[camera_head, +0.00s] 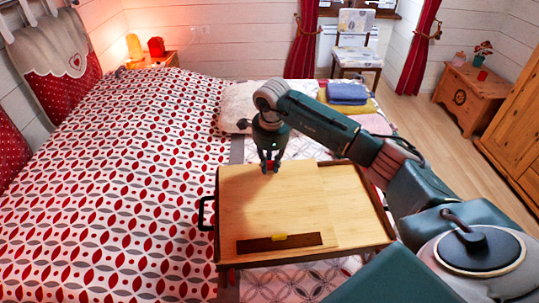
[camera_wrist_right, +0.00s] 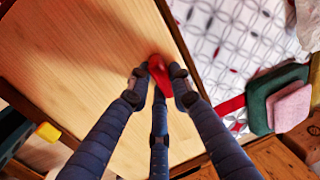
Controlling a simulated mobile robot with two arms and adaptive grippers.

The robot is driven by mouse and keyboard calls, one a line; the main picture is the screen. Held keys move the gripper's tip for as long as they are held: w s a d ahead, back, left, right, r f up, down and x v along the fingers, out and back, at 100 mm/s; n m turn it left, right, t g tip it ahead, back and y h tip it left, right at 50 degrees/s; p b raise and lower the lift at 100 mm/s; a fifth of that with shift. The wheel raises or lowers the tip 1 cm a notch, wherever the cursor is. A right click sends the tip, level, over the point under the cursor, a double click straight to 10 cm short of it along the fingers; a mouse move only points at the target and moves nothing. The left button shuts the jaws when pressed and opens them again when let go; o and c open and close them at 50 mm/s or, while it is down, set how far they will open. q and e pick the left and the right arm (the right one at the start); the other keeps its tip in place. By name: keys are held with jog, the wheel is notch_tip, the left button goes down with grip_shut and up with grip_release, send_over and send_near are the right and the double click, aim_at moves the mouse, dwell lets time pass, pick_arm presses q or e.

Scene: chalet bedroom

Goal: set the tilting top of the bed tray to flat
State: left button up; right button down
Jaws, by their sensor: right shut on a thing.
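The bed tray (camera_head: 378,236) stands on the bed, with a dark frame and a black side handle. Its light wooden tilting top (camera_head: 262,208) covers the left part and lies close to level; I cannot tell whether it is fully flat. My right gripper (camera_head: 269,164) is shut on a small red tab at the top's far edge. The red tab (camera_wrist_right: 157,68) shows between the fingertips in the right wrist view. My left gripper is not in view.
The bed (camera_head: 110,170) has a red and white patterned cover. A pillow (camera_head: 238,102) and folded cloths (camera_head: 347,93) lie beyond the tray. A chair (camera_head: 356,50) stands behind, a wooden chest (camera_head: 470,95) to the right. The cover left of the tray is clear.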

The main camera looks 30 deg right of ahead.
aim_at(269, 169)
jog(key=f+b, duration=0.1)
jog(key=f, duration=0.2)
jog(key=w+f+b, duration=0.1)
jog(key=shift+w+d+f+b, duration=0.1)
jog(key=shift+d+f+b, duration=0.25)
jog(key=shift+d, duration=0.05)
jog(key=shift+a, duration=0.2)
jog(key=c, duration=1.8)
grip_release()
jog(key=shift+s, duration=0.2)
jog(key=shift+o, duration=1.3)
jog(key=shift+w+r, duration=0.1)
jog(key=shift+r, duration=0.2)
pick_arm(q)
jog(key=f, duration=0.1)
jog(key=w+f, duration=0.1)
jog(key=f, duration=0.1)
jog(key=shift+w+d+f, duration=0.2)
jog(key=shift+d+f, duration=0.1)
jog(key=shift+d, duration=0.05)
pick_arm(e)
jog(key=r, duration=0.5)
jog(key=s+r, duration=0.1)
jog(key=r, duration=0.1)
jog(key=shift+a+r, duration=0.2)
